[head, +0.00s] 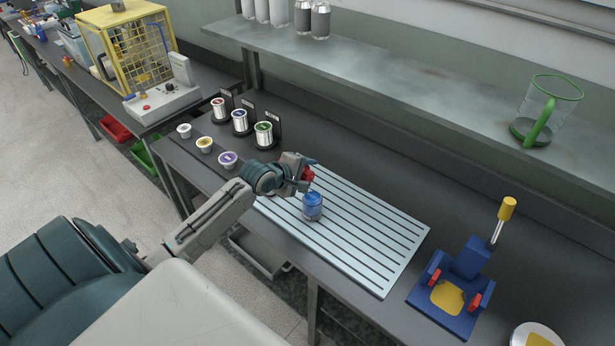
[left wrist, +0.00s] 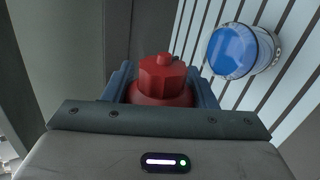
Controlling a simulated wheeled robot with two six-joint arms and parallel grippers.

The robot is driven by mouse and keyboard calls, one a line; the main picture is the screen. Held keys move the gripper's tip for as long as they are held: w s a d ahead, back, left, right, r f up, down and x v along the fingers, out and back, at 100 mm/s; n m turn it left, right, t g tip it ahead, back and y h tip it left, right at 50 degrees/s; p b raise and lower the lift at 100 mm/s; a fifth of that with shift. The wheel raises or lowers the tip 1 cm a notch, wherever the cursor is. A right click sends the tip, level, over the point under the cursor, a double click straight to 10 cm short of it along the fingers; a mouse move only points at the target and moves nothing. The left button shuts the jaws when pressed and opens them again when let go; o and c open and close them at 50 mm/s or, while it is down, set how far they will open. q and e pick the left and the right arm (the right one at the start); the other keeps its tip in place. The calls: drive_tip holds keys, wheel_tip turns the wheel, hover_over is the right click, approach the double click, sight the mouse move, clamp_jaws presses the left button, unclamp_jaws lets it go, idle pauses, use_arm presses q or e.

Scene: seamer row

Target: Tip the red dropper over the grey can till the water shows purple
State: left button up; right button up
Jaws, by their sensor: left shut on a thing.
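My left gripper (head: 306,178) is shut on the red dropper (head: 308,173), above the slatted tray. In the left wrist view the red dropper (left wrist: 160,80) sits between the jaws, its narrow tip showing. A blue-topped bottle (head: 312,206) stands upright on the tray just in front of the gripper, apart from it. Three silver-grey cans stand behind the gripper, with red (head: 219,108), blue (head: 239,122) and green (head: 263,135) markings. I cannot tell which is the grey can, nor see any water. My right gripper is out of view.
The slatted tray (head: 376,262) is mostly bare. White (head: 184,131), yellow (head: 205,144) and purple (head: 228,159) cups stand left of it. A blue fixture with a yellow-knobbed lever (head: 470,260) stands right. A shelf (head: 400,88) overhangs the back, holding a green-handled jug (head: 541,112).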

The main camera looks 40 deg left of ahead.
use_arm(q)
drive_tip(key=shift+a+f+m+y+b, duration=0.1)
drive_tip(key=shift+f+m+y+b, duration=0.3)
drive_tip(key=shift+b, duration=0.4)
drive_tip(key=shift+r+p, duration=0.25)
drive_tip(key=shift+p, duration=0.05)
drive_tip(key=shift+r+m+y+p, duration=0.2)
drive_tip(key=shift+m+y+p, duration=0.25)
drive_tip(key=shift+p, duration=0.2)
drive_tip(key=shift+m+y+p, duration=0.25)
drive_tip(key=shift+y+p, duration=0.1)
drive_tip(key=shift+r+m+t+y, duration=0.1)
drive_tip(key=shift+m+t+y, duration=0.2)
drive_tip(key=shift+m+y, duration=0.6)
drive_tip(key=shift+y, duration=0.2)
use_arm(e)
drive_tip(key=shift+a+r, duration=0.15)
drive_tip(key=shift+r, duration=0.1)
